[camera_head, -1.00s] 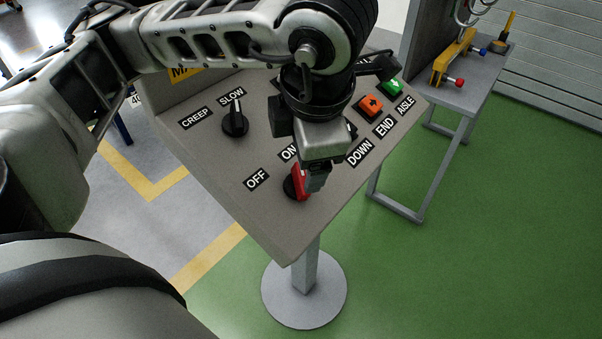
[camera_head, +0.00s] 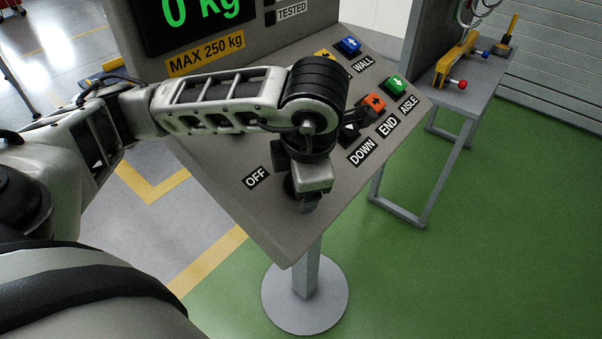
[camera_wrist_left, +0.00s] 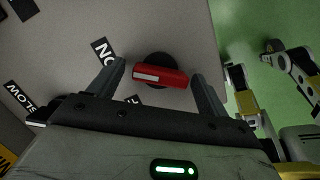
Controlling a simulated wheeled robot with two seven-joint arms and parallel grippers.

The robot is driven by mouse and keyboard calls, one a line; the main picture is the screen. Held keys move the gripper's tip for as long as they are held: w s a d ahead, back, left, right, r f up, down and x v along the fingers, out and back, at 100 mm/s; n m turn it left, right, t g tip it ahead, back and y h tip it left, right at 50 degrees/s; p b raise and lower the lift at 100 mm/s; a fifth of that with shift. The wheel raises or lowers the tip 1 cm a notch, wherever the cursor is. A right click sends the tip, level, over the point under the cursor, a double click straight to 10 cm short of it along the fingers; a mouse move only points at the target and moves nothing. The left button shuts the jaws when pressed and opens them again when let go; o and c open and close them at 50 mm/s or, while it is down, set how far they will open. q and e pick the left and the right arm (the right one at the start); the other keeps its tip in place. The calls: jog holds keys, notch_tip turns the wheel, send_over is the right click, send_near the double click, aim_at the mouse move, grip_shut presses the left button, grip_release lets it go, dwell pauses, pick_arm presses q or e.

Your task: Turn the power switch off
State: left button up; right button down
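The red power switch (camera_wrist_left: 160,75) is a bar-shaped rotary handle with a white stripe on a dark round base. In the left wrist view it lies crosswise between the spread fingers of my left gripper (camera_wrist_left: 158,70), with a gap at each end. In the head view my left gripper (camera_head: 308,206) is over the switch's place on the sloped console (camera_head: 262,217) and hides the red handle. The OFF label (camera_head: 256,177) shows to its left. My right gripper is not in view.
The console also carries a blue button (camera_head: 349,45), a green button (camera_head: 397,84) and an orange button (camera_head: 373,103). A display (camera_head: 195,12) reads 0 kg. A grey side table (camera_head: 466,97) stands behind at right. Green floor is open at lower right.

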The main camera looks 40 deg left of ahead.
pick_arm(q)
jog(key=c, duration=0.9)
jog(key=shift+o, duration=0.2)
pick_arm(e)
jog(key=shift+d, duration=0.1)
